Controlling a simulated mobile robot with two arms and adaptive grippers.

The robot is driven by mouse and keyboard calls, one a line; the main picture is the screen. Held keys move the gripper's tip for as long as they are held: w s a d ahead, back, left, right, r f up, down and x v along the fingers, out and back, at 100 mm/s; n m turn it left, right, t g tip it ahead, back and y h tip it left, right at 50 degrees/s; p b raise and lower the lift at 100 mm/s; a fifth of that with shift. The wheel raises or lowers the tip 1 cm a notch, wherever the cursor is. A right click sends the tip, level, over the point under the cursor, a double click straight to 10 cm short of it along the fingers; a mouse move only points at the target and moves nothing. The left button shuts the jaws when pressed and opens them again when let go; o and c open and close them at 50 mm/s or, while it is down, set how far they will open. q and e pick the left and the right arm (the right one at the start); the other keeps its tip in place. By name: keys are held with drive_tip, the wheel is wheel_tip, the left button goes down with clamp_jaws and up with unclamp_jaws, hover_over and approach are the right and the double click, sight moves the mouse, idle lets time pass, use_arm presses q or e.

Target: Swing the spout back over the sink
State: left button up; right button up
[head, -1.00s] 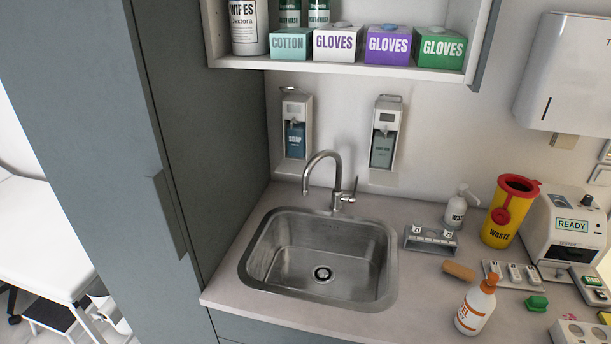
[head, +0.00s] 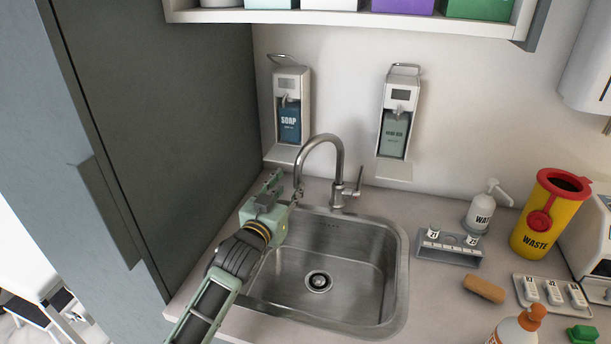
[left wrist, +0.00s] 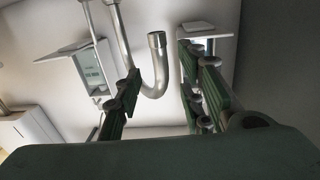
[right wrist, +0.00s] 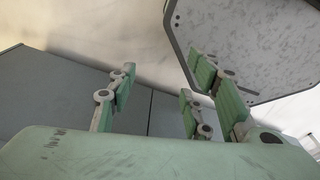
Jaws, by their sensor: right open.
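The chrome faucet's spout (head: 322,141) arcs from its base behind the sink toward the left. Its outlet hangs near the sink's back left corner. The steel sink (head: 398,270) is empty, with a lever handle (head: 351,191) at the faucet's right. My left gripper (head: 287,187) is at the outlet, over the sink's back left edge. In the left wrist view, its fingers (left wrist: 160,78) are apart and the spout's open end (left wrist: 156,40) shows between and beyond them. I cannot tell whether a finger touches it. My right gripper (right wrist: 164,80) is open and empty, outside the head view.
A soap dispenser (head: 290,124) and a second dispenser (head: 394,133) hang on the wall behind. A tall grey cabinet (head: 170,110) stands close on the left.

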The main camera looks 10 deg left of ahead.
sight(296, 174)
use_arm(q)
drive_tip(key=shift+w+r, duration=0.15)
drive_tip(key=w, duration=0.1)
drive_tip(key=w+p, duration=0.1)
drive_tip(key=w, duration=0.1)
drive_tip(key=shift+d+r, duration=0.25)
drive_tip(key=shift+r, duration=0.1)
drive_tip(key=shift+w+d+f+p, duration=0.1)
drive_tip(key=shift+w+p, duration=0.05)
drive_tip(key=shift+w, duration=0.5)
drive_tip(key=shift+w+d+f+p, duration=0.1)
drive_tip(key=shift+w+p, duration=0.05)
drive_tip(key=shift+w, duration=1.05)
drive_tip(key=c, duration=0.9)
clamp_jaws()
use_arm(e)
drive_tip(key=s, duration=0.1)
drive_tip(key=s+r, duration=0.1)
drive_tip(key=s, duration=0.1)
drive_tip(key=shift+s+a+r, duration=0.1)
drive_tip(key=shift+s+r, duration=0.05)
drive_tip(key=shift+r, duration=0.05)
